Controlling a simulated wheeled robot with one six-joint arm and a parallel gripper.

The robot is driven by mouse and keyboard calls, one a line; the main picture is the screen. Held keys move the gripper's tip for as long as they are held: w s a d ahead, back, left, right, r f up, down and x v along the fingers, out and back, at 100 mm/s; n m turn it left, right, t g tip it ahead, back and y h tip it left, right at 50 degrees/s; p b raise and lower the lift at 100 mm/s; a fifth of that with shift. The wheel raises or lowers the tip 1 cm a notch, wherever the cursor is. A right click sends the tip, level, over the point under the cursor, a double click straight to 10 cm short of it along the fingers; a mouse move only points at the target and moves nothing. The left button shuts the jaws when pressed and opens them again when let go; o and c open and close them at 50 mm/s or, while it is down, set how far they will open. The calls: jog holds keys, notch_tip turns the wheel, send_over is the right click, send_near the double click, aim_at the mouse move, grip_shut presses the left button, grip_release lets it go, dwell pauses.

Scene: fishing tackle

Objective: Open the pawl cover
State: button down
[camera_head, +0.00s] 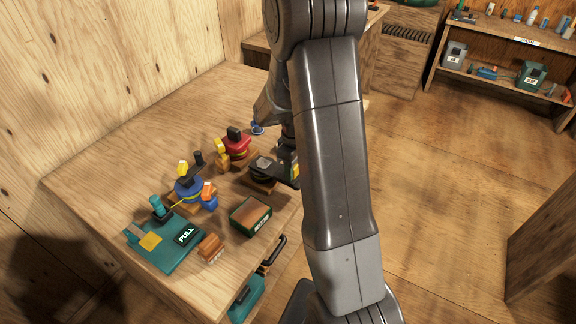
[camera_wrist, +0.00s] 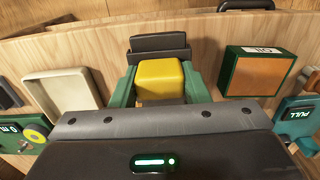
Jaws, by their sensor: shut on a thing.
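In the wrist view a yellow block (camera_wrist: 160,80) sits between the two teal fingers of my gripper (camera_wrist: 160,92), which is shut on it. A dark plate-like part (camera_wrist: 160,44) stands just beyond the block. I cannot tell whether the block is part of the pawl cover, or whether the cover is open. In the head view a dark reel (camera_head: 262,168) stands on the workbench beside my arm, with a little yellow at its right. My arm hides much of the gripper and that side of the reel there.
On the workbench (camera_head: 110,155) stand a red reel (camera_head: 236,143), a blue reel (camera_head: 188,189), a green-sided box with a brown top (camera_head: 250,217) and a teal device marked PULL (camera_head: 165,248). The wrist view shows a cream tray (camera_wrist: 38,92). The bench's far left is clear.

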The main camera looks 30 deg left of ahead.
jog(key=c, duration=0.8)
grip_release()
notch_tip(320, 180, up, 14)
jog(key=b, duration=0.1)
jog(key=shift+f, duration=0.15)
notch_tip(320, 180, down, 13)
jog(key=shift+f+p, duration=0.2)
jog(key=shift+p, duration=0.35)
jog(key=shift+a+f, duration=0.1)
jog(key=shift+a, duration=0.75)
jog(key=shift+d, duration=0.1)
